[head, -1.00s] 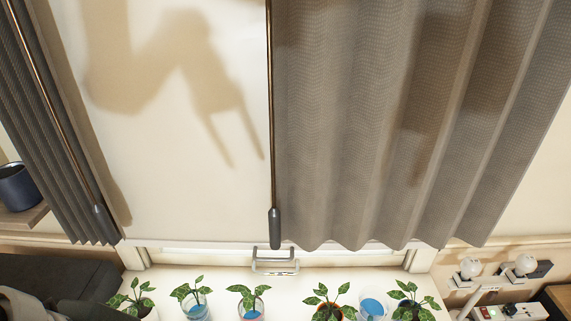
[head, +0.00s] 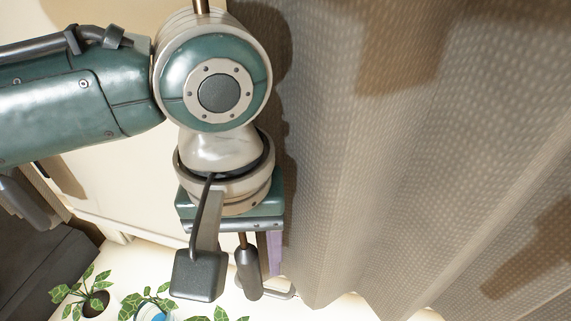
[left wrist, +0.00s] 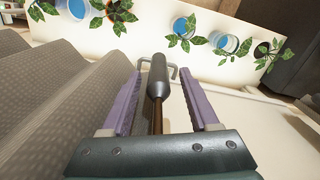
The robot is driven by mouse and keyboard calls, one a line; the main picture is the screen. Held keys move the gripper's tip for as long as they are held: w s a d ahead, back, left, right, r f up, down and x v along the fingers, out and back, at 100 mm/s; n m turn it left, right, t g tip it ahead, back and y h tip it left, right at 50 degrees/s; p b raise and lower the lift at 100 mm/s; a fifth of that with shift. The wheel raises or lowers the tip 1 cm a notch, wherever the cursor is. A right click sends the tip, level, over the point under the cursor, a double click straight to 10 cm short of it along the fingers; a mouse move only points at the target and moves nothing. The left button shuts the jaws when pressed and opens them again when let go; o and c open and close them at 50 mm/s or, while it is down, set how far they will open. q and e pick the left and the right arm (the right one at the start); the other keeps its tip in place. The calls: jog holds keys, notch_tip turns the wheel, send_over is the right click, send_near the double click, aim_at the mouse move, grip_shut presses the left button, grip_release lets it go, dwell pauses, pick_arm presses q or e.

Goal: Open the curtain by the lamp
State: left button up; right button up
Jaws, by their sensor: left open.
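The grey-brown curtain (head: 390,170) fills the right of the head view and hangs drawn beside my left arm. A wand with a dark handle (head: 248,275) hangs at its left edge. My left gripper (head: 258,262) is open at the handle, pointing down. In the left wrist view, the handle (left wrist: 158,78) and its thin brown rod lie between the two purple fingers of my gripper (left wrist: 163,80), with gaps on both sides. The curtain (left wrist: 60,100) is close on the left there. My left arm hides the upper rod in the head view. No lamp is in view now.
Several potted plants (head: 95,300) stand on the white sill (head: 125,265) below; they also show in the left wrist view (left wrist: 185,33). A metal handle (left wrist: 172,68) sits just beyond the wand handle. A pale blind (head: 110,190) is behind my arm.

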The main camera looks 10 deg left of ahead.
aim_at(251, 278)
pick_arm(q)
jog(key=shift+f, duration=2.4)
jog(key=shift+c, duration=0.3)
grip_shut()
